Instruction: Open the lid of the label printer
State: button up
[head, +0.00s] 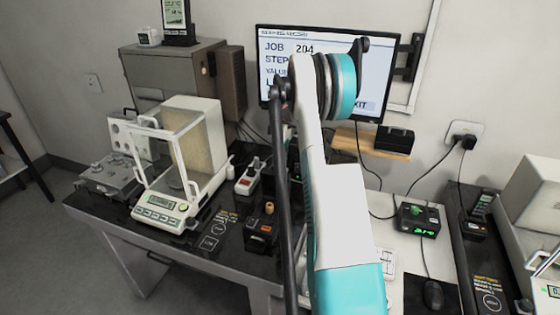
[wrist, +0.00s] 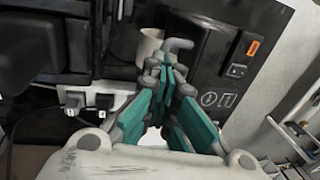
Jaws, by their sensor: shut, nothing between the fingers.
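A small black device with orange parts (head: 260,232), which looks like the label printer, stands on the dark worktop left of my arm in the head view. Its lid is too small to judge there. My gripper is hidden behind my own arm in the head view. In the wrist view my gripper (wrist: 166,70) shows with its teal fingers together and nothing between them. Just beyond the fingertips are a pale cylinder (wrist: 150,44) and a grey hooked part. I cannot tell whether they belong to the printer or whether the fingers touch them.
A balance with a clear draft shield (head: 165,205) stands left. A monitor (head: 280,48) is at the back, partly covered by my arm. A small green-lit display box (head: 420,220) and a mouse (head: 433,294) are on the right.

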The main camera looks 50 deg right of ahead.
jog(key=o, duration=0.4)
jog(key=shift+s+a+f, duration=0.2)
jog(key=shift+a+f, duration=0.05)
jog(key=shift+f, duration=0.4)
jog(key=shift+c, duration=0.2)
jog(key=shift+o, duration=0.6)
jog(key=shift+w+f, duration=0.1)
jog(key=shift+w, duration=0.05)
jog(key=shift+r, duration=0.2)
jog(key=shift+d+r, duration=0.1)
jog(key=shift+r, duration=0.05)
notch_tip(320, 180, up, 12)
jog(key=d, duration=0.2)
jog(key=shift+w, duration=0.45)
jog(key=shift+f, duration=0.2)
